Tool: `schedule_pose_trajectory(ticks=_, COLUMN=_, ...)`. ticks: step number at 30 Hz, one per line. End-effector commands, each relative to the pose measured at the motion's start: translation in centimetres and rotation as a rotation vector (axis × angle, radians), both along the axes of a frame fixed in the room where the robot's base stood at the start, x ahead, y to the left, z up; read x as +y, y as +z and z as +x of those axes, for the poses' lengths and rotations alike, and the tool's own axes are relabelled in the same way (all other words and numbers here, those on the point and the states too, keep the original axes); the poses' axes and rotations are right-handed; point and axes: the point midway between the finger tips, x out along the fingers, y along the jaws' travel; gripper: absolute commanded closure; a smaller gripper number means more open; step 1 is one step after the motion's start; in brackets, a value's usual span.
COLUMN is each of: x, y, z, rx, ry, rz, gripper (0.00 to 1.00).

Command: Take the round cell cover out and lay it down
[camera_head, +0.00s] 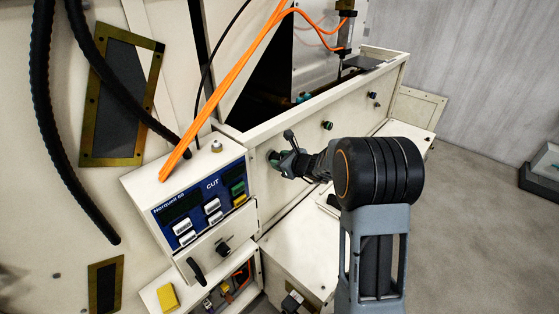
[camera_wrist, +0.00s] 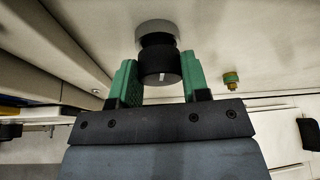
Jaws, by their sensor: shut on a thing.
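My gripper (camera_head: 283,160) is at the cream front wall of the machine, right of the control box. In the wrist view its two green fingers (camera_wrist: 160,72) are shut on a black round knob (camera_wrist: 161,67) with a white mark. The knob sits on a grey collar (camera_wrist: 157,31) on the wall. In the head view the gripper and arm mostly hide this knob. I cannot make out a round cell cover for certain in either view.
A control box (camera_head: 205,207) with a blue panel stands left of my gripper. More dark knobs (camera_head: 327,125) line the wall to the right. A small brass-and-green fitting (camera_wrist: 231,78) is beside the gripper. A cream cabinet top (camera_head: 300,243) lies below. Open grey floor (camera_head: 480,220) lies right.

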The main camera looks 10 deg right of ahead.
Motion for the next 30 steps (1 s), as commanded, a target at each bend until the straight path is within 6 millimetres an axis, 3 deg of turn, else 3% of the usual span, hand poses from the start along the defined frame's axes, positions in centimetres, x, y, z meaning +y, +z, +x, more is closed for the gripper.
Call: schedule_pose_trajectory(ticks=30, x=-1.1, y=0.0, z=-1.7, rx=0.000, ry=0.000, rz=0.000, gripper=0.86)
